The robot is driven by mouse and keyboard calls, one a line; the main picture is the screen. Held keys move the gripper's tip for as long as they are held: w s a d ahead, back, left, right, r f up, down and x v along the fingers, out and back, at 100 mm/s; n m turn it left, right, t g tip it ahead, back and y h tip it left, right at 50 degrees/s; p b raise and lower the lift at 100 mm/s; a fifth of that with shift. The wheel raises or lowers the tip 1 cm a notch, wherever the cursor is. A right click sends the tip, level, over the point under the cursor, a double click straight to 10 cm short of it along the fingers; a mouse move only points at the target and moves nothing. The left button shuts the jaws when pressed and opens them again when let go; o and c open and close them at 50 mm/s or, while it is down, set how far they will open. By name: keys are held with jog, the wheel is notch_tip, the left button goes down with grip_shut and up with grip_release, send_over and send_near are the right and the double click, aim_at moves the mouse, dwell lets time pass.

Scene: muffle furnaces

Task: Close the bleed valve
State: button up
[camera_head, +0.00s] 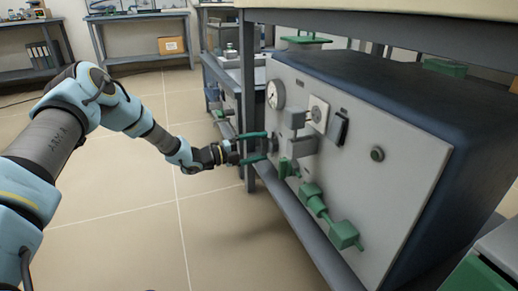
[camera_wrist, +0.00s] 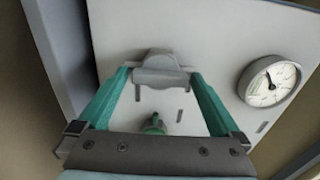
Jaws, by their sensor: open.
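My gripper (camera_head: 266,146) reaches the lower left part of the furnace's control panel (camera_head: 350,184), its two green fingers spread one above the other. In the wrist view, a grey knob-like fitting (camera_wrist: 160,76) sits on the panel between the fingertips of my gripper (camera_wrist: 158,77). The fingers stand on either side of it, and I cannot tell whether they touch it. A small green fitting (camera_wrist: 155,125) shows lower between the fingers. Neither is labelled, so I cannot tell which is the bleed valve or how far it is turned.
A round pressure gauge (camera_head: 275,95) is above my gripper and shows at right in the wrist view (camera_wrist: 270,82). Grey boxes (camera_head: 302,147) and a green pipe fitting (camera_head: 314,199) stick out beside it. The bench frame (camera_head: 249,110) stands close left. The floor (camera_head: 150,215) is clear.

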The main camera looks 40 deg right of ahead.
jog(key=c, duration=1.1)
jog(key=shift+c, duration=0.2)
jog(key=shift+n, duration=0.3)
jog(key=shift+n+p, duration=2.7)
jog(key=shift+n, duration=5.9)
jog(key=o, duration=1.1)
